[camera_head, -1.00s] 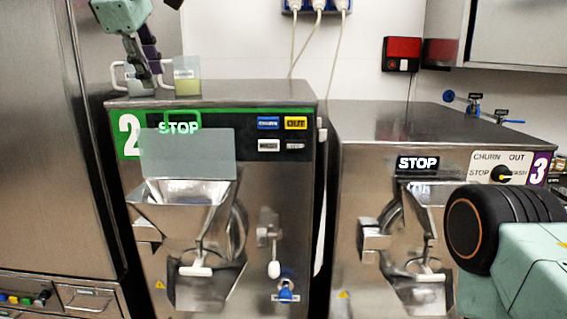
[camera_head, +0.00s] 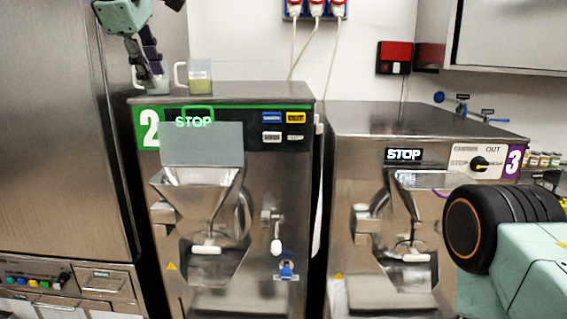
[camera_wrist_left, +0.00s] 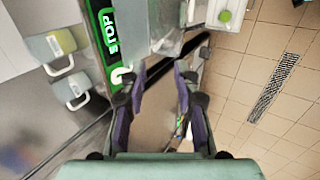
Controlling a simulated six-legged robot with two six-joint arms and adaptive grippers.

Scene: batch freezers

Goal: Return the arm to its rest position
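My left arm comes in at the top left of the head view. My left gripper (camera_head: 150,66) shows there in front of a cup with a handle on top of freezer 2 (camera_head: 230,92). In the left wrist view its purple fingers (camera_wrist_left: 160,72) are spread with nothing between them, beside the freezer's green-edged panel. Two handled cups stand on freezer 2: the left cup (camera_head: 158,84) is partly hidden by the gripper, and the right cup (camera_head: 199,78) holds something yellow-green. Both cups show at the left of the wrist view, apart from the fingers. My right gripper is out of view.
Freezer 3 (camera_head: 425,120) stands right of freezer 2, with a narrow gap between. A tall steel cabinet (camera_head: 60,140) is at the left. My right arm link fills the lower right. The wrist view shows open tiled floor (camera_wrist_left: 262,90) at the right.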

